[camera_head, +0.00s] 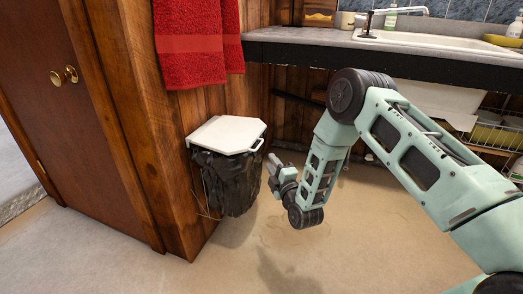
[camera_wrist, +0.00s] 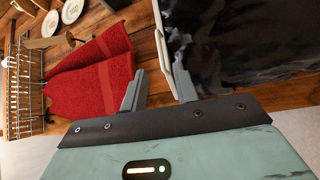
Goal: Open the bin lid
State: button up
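The bin (camera_head: 228,180) hangs by the wooden wall in the head view, wrapped in a black bag. Its white lid (camera_head: 228,134) lies flat and closed on top, with a loop handle (camera_head: 259,146) on its right side. My gripper (camera_head: 272,163) is just right of the bin, a little below the handle. In the wrist view my gripper (camera_wrist: 158,80) is open, its two fingers apart. The white lid edge (camera_wrist: 159,35) runs toward the gap between them, and the black bag (camera_wrist: 230,40) lies to the right. Whether a finger touches the lid or handle I cannot tell.
A red towel (camera_head: 198,45) hangs above the bin; it also shows in the wrist view (camera_wrist: 95,75). A counter (camera_head: 380,42) with a sink stands behind my arm. A brown door (camera_head: 65,110) is at left. The floor (camera_head: 330,245) in front is clear.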

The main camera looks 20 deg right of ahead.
jog(key=w+a+r+b, duration=0.1)
jog(key=w, duration=0.8)
jog(key=shift+w+a, duration=0.15)
jog(key=shift+r, duration=0.1)
grip_shut()
